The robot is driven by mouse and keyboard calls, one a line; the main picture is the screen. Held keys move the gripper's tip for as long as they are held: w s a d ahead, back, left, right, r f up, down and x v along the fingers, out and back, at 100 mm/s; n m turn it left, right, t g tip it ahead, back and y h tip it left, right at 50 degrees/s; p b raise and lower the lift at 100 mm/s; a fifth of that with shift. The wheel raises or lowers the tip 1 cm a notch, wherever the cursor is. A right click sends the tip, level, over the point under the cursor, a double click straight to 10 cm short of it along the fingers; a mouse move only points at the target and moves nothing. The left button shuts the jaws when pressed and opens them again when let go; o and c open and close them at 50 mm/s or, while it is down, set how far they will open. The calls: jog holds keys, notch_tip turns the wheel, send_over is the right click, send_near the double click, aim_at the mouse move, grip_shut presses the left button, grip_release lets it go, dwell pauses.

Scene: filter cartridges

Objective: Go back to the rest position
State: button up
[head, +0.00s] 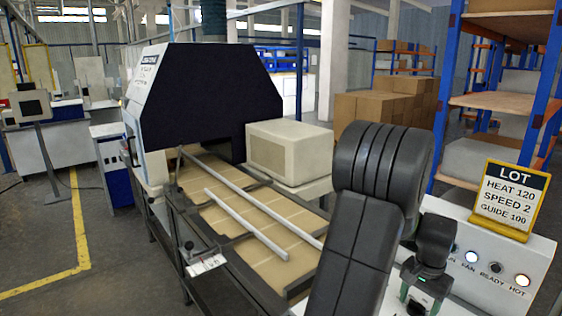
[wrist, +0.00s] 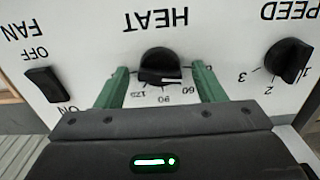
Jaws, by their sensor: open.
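My gripper (wrist: 160,72) is open. In the wrist view, which shows the panel upside down, its green fingers stand on either side of the black HEAT knob (wrist: 164,62), with gaps between them and the knob. The knob's white mark points towards the 60 side of its scale. In the head view my gripper (head: 417,300) is low at the right, over the control panel (head: 540,262), and my arm hides much of the panel. I cannot tell the exact distance between fingertips and panel.
The SPEED knob (wrist: 288,60) and the FAN rocker switch (wrist: 44,84) flank the HEAT knob. A yellow-framed LOT card (head: 508,200) reading HEAT 120, SPEED 2, GUIDE 100 stands on the panel. A conveyor (head: 225,215) with a dark hood (head: 205,95) lies left of my arm.

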jog(key=shift+m, duration=0.6)
